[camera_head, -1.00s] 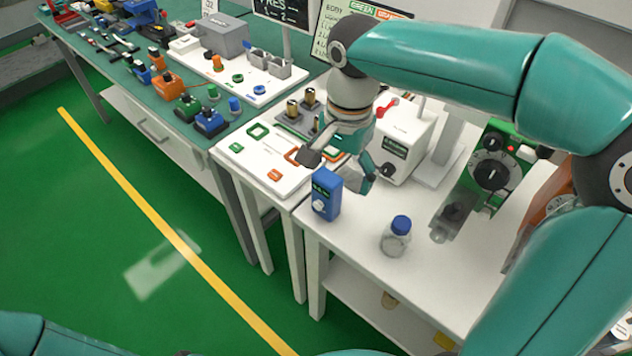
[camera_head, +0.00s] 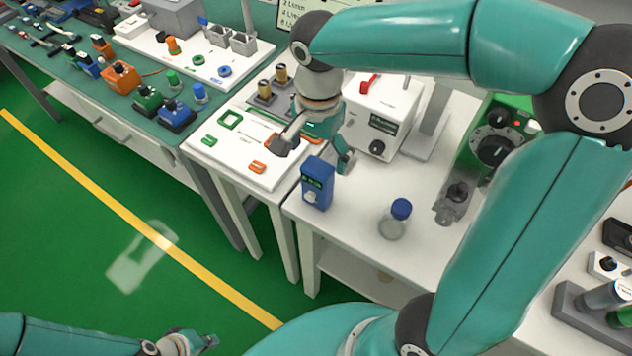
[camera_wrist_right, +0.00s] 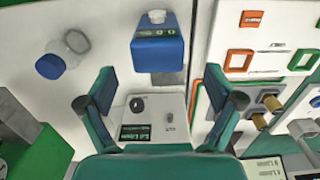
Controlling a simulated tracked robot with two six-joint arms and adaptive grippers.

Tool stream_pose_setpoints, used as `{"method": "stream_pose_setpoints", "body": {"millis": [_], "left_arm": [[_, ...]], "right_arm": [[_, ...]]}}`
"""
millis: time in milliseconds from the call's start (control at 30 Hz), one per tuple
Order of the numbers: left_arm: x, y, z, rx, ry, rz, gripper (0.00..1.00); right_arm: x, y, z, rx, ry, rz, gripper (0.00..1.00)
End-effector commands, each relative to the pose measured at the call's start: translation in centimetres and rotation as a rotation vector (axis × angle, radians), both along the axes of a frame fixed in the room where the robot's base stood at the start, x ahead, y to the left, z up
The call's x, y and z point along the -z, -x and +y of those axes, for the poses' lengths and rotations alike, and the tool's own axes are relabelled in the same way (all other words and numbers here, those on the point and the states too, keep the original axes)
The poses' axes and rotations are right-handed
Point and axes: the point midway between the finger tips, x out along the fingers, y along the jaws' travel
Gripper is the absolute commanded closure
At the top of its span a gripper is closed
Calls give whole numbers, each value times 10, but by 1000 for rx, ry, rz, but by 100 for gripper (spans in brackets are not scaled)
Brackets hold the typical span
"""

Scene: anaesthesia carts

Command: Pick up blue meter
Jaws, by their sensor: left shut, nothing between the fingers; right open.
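The blue meter (camera_head: 317,186) stands upright near the front left corner of the white table, with a dark display and a pale knob on its front. In the right wrist view the blue meter (camera_wrist_right: 158,52) lies beyond the fingertips, roughly centred between them. My right gripper (camera_head: 314,156) is open just behind the meter, one finger to each side. Its open fingers also show in the right wrist view (camera_wrist_right: 165,98), with nothing held between them. My left gripper (camera_head: 207,343) is shut and empty at the bottom left, over the floor and far from the meter.
A blue-capped jar (camera_head: 394,222) stands right of the meter. A white box with a dark display (camera_head: 378,120) stands behind my right gripper. A white board with coloured frames (camera_head: 235,158) lies to the left. The green machine (camera_head: 487,150) is at the right.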

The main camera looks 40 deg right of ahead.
Motion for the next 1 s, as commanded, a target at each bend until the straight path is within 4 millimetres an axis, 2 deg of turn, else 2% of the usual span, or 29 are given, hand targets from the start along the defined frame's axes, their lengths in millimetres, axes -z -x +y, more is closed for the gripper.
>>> {"method": "stream_pose_setpoints", "body": {"millis": [100,367,667,967,1000], "left_arm": [[0,0,0,0,0,0,100],[-2,0,0,0,0,0,100],[-7,0,0,0,0,0,100],[-7,0,0,0,0,0,100],[-7,0,0,0,0,0,100]], "right_arm": [[17,0,0,-1,0,2,8],[32,0,1,-3,1,2,8],[72,2,4,-2,-1,3,8],[76,1,4,-4,-2,-1,8],[76,1,4,-4,-2,-1,15]]}}
